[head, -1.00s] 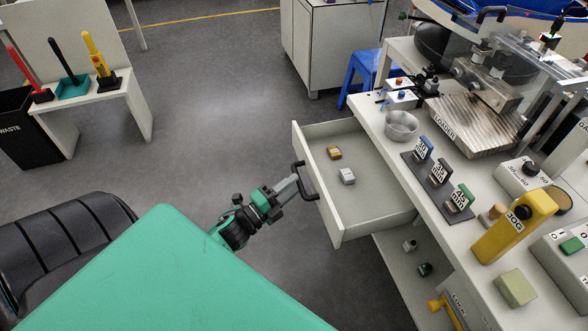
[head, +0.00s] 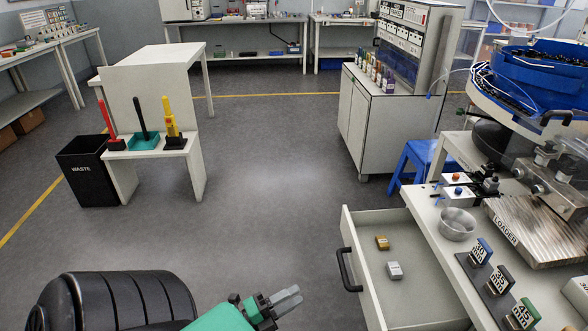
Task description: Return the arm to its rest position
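My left gripper (head: 290,299) shows at the bottom middle of the head view, beyond my green arm link. Its two grey fingers lie close together in this view, and I cannot tell whether a gap is left between them. I see nothing held in them. It is apart from the black handle (head: 347,270) of the drawer, to the left of it and lower in the picture. My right gripper is not in view.
The drawer (head: 428,282) stands open with a yellow-brown block (head: 382,242) and a light grey block (head: 394,270) inside. A metal bowl (head: 457,225) is on the bench. The floor between is clear.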

